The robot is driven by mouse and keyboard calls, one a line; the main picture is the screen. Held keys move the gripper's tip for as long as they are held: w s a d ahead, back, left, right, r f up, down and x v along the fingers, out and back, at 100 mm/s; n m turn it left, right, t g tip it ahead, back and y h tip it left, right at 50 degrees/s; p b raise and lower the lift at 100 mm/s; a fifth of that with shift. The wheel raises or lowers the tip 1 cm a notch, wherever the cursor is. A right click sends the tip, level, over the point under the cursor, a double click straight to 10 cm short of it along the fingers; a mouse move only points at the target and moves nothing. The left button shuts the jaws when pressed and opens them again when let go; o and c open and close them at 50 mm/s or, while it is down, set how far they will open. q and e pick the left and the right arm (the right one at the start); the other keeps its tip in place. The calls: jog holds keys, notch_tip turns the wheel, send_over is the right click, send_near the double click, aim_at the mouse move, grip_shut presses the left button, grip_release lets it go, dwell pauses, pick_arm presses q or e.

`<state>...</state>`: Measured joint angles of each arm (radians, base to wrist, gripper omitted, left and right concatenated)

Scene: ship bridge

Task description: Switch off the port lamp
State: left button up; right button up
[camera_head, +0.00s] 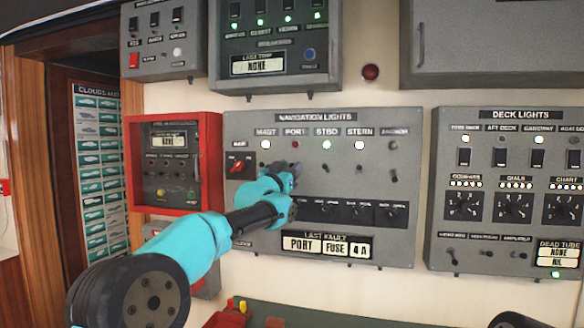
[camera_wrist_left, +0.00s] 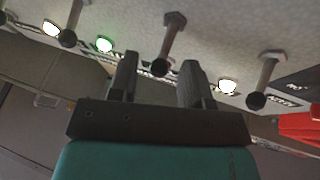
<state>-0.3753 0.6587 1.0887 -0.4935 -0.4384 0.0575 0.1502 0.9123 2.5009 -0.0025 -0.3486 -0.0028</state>
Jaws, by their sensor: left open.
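The grey navigation lights panel (camera_head: 400,240) is on the wall. Its port lamp (camera_head: 299,145) is red; whether it glows is hard to tell. The port toggle (camera_wrist_left: 172,40), a metal lever with a dark ball tip, shows in the left wrist view. My left gripper (camera_head: 293,170) is open in front of the panel, below the port lamp. In the left wrist view its fingers (camera_wrist_left: 160,80) lie either side of the port toggle's tip; no contact is visible. The gripper hides the port toggle in the head view.
The mast toggle (camera_wrist_left: 265,75) and starboard toggle (camera_wrist_left: 73,20) flank the port one closely. The mast (camera_head: 265,145), starboard (camera_head: 326,145) and stern (camera_head: 359,145) lamps are lit. A red switch (camera_head: 240,164) is at the panel's left. The deck lights panel (camera_head: 475,235) is to the right.

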pick_arm(q)
jog(key=shift+x, duration=0.8)
jog(key=shift+c, duration=0.2)
grip_shut()
jog(key=shift+f, duration=0.1)
jog(key=shift+s+f+m+t+h, duration=0.15)
jog(key=shift+f+m+t+h, duration=0.3)
jog(key=shift+m+t+h, duration=0.45)
jog(key=shift+h, duration=0.3)
